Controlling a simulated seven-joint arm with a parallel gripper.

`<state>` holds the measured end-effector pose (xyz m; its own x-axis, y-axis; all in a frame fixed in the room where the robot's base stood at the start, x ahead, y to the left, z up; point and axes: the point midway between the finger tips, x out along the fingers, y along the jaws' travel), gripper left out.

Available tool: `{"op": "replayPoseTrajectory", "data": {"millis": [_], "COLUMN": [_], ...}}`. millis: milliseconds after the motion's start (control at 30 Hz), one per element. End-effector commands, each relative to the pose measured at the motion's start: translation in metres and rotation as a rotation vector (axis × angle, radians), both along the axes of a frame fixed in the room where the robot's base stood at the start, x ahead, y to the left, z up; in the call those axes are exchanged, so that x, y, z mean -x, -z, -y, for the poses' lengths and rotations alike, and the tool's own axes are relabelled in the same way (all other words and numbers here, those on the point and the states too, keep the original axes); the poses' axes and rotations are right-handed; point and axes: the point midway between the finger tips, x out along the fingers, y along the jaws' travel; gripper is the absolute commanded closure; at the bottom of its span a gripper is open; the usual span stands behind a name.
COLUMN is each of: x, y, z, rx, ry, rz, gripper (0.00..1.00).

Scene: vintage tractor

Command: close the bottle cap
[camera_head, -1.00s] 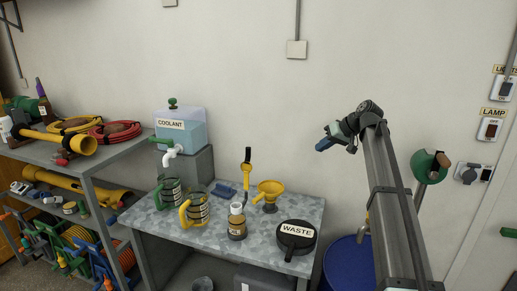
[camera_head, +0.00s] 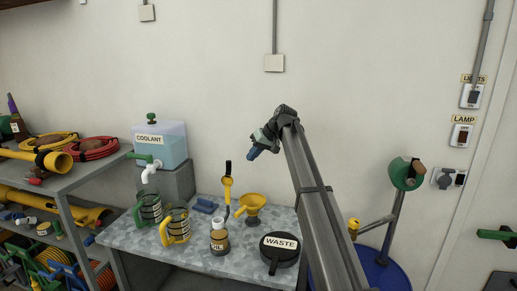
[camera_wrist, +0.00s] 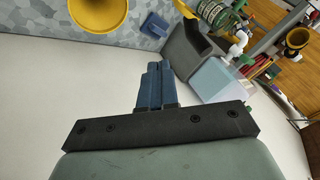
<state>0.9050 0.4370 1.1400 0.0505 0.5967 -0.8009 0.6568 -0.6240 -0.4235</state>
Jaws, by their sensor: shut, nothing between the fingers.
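A small brown bottle (camera_head: 220,243) labelled OIL stands upright on the grey workbench (camera_head: 190,250), left of the black WASTE container. A white cap (camera_head: 217,224) shows at its top; I cannot tell whether it is open or closed. My gripper (camera_head: 252,154) has blue fingers and is up in the air, well above the bench, near the wall and roughly over the yellow funnel. Its fingers are together and empty in the wrist view (camera_wrist: 155,72). The bottle does not show in the wrist view.
The yellow funnel (camera_head: 251,203) stands behind and right of the bottle, the WASTE container (camera_head: 280,252) to its right. A blue object (camera_head: 205,205) lies behind. The coolant tank (camera_head: 165,145) is at the back left, a blue barrel (camera_head: 388,275) at the right.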

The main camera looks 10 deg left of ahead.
Motion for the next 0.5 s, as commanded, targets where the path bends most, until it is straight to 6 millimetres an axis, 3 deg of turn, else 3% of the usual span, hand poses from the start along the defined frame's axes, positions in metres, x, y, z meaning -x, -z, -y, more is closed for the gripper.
{"op": "replayPoseTrajectory", "data": {"millis": [200,500], "x": [0.001,0.018], "y": [0.027,0.024], "z": [-0.023,-0.049], "rx": [0.001,-0.001], "ry": [-0.001,0.0], "rz": [0.0,0.002], "gripper": [1.0,1.0]}}
